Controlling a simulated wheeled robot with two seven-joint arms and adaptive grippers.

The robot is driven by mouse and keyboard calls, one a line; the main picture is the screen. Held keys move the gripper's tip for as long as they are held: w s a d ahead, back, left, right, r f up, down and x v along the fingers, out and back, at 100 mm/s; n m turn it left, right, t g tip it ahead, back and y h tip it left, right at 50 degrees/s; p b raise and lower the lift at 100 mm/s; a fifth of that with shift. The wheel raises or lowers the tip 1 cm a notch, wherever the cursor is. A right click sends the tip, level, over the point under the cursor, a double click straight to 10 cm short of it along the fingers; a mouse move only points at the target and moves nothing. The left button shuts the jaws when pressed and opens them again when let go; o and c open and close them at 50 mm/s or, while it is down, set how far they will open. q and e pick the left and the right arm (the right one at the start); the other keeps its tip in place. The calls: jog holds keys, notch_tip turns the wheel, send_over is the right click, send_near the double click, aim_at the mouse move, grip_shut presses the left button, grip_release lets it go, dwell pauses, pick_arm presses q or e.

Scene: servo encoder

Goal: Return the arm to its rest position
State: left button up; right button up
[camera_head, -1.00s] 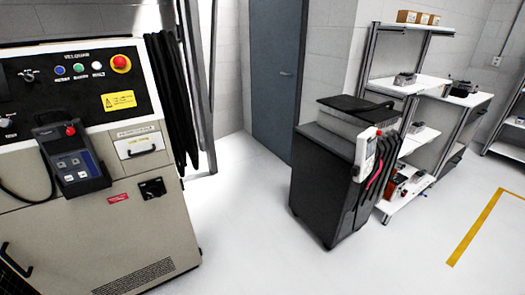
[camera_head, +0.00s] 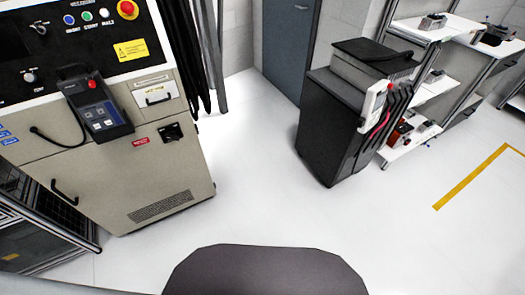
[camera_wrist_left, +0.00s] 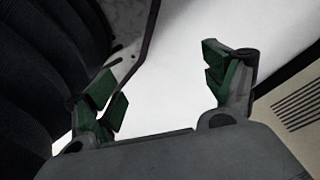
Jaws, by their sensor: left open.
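My left gripper (camera_wrist_left: 158,83) shows in the left wrist view with its two green-padded fingers spread apart. It is open, and nothing sits between the pads; bright white floor shows behind them. Neither gripper shows in the head view, so where the left gripper stands relative to the room is seen only from the wrist. A dark ribbed surface (camera_wrist_left: 40,70) fills the left of the wrist view. A beige panel with vent slots (camera_wrist_left: 295,110) lies at its right edge. My right gripper is in no view.
In the head view a beige control cabinet (camera_head: 170,185) with a teach pendant (camera_head: 98,112) stands at the left. A dark cart (camera_head: 335,125) stands right of centre, with shelving (camera_head: 425,90) behind it. The white floor (camera_head: 255,190) between cabinet and cart is clear.

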pick_arm(q)
jog(key=s+a+r+p, duration=0.2)
jog(key=s+p, duration=0.4)
jog(key=s+a+r+g+p, duration=0.1)
jog(key=s+a+r+p, duration=0.1)
jog(key=s+p, duration=0.3)
jog(key=shift+s+a+y+p, duration=0.25)
jog(key=shift+s+y+p, duration=0.1)
jog(key=shift+s, duration=0.55)
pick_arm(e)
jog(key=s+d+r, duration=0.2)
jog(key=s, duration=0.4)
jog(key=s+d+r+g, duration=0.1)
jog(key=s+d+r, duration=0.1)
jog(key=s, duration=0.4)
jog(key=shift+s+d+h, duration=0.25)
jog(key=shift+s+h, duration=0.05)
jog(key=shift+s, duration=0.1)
pick_arm(q)
jog(key=shift+f, duration=0.1)
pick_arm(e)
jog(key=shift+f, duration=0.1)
pick_arm(q)
notch_tip(320, 180, down, 4)
jog(key=b, duration=0.5)
jog(key=shift+f, duration=0.2)
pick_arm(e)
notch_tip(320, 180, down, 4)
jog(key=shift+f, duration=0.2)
